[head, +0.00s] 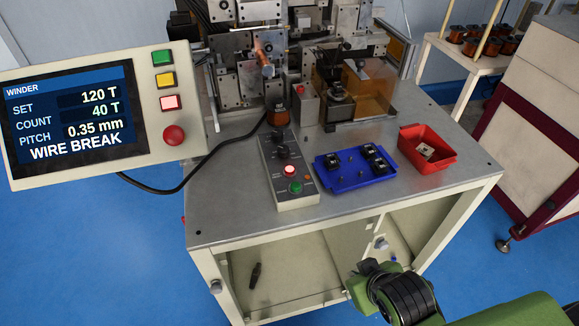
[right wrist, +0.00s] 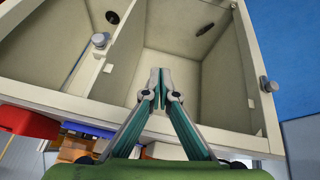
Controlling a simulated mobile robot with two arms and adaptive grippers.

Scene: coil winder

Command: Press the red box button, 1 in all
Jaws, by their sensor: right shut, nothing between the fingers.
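The red box button (head: 289,170) is a lit round button on the grey control box (head: 297,201), which stands on the metal machine table. A green button (head: 295,187) sits just below it, with black knobs above. My right gripper (right wrist: 160,82) is shut and empty, its two teal fingers meeting at the tips, in front of the open cabinet under the table. In the head view my right wrist (head: 400,292) is at the bottom right, below and right of the control box and well apart from it; the fingers are mostly hidden there. My left gripper is not in view.
A blue tray (head: 332,184) with black parts and a red bin (head: 438,157) lie right of the control box. The winder (head: 240,72) stands behind. A screen panel (head: 70,76) reads WIRE BREAK. The table's front edge (head: 330,220) lies between my gripper and the box.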

